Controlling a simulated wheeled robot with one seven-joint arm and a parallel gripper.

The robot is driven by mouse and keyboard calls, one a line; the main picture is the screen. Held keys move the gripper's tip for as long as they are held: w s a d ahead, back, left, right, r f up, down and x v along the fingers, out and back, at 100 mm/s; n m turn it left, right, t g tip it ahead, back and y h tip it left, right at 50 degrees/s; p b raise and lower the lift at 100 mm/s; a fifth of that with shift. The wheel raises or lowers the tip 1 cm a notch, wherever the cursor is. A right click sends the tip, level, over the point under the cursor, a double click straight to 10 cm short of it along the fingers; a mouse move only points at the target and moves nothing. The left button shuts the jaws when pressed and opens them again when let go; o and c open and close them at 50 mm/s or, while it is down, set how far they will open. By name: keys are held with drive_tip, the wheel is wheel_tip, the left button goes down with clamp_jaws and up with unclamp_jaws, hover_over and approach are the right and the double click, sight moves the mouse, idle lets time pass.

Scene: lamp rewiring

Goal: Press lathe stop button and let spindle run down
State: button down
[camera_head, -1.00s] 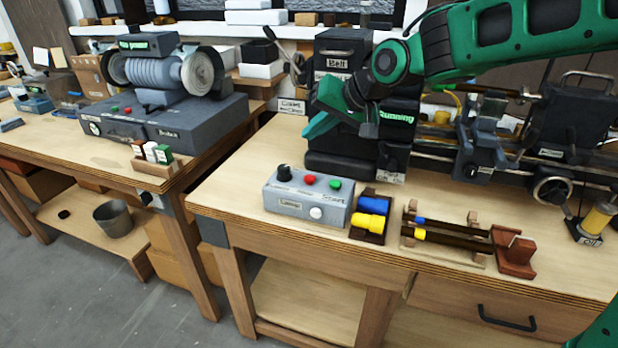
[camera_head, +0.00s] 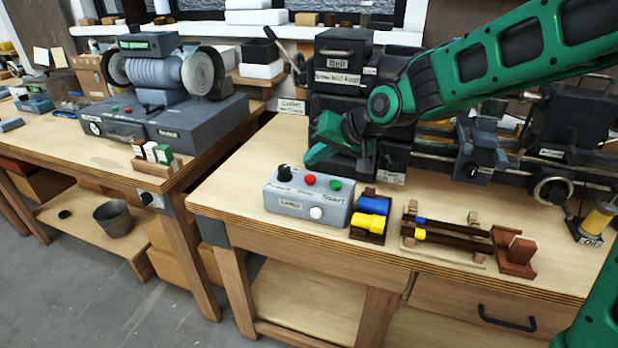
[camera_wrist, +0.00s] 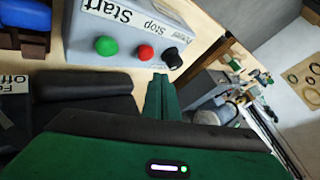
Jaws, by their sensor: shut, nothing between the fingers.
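The grey control box (camera_head: 308,200) sits on the right bench with a black knob, a red stop button (camera_head: 310,180) and a green start button (camera_head: 335,185). In the wrist view the red stop button (camera_wrist: 145,53) lies between the green button (camera_wrist: 106,46) and black knob (camera_wrist: 172,58). My green gripper (camera_head: 314,158) is shut and empty, behind and above the box. Its fingertips (camera_wrist: 160,76) show near the red button and knob; I cannot tell contact. The dark lathe headstock (camera_head: 343,47) stands behind; my arm covers its running display. Spindle motion cannot be told.
A blue and yellow pair of pieces (camera_head: 371,212) in a holder sits right of the box. Dark rods (camera_head: 450,238) on a wooden rack lie farther right. A bench grinder (camera_head: 160,72) stands on the left bench. Bare bench top lies left of the box.

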sight(314, 179)
drive_tip(key=shift+f, duration=1.05)
idle(1.4)
drive_tip(key=shift+s+f, duration=0.1)
drive_tip(key=shift+f, duration=0.7)
idle(0.8)
idle(0.4)
drive_tip(key=shift+r, duration=3.5)
drive_tip(key=shift+d, duration=0.1)
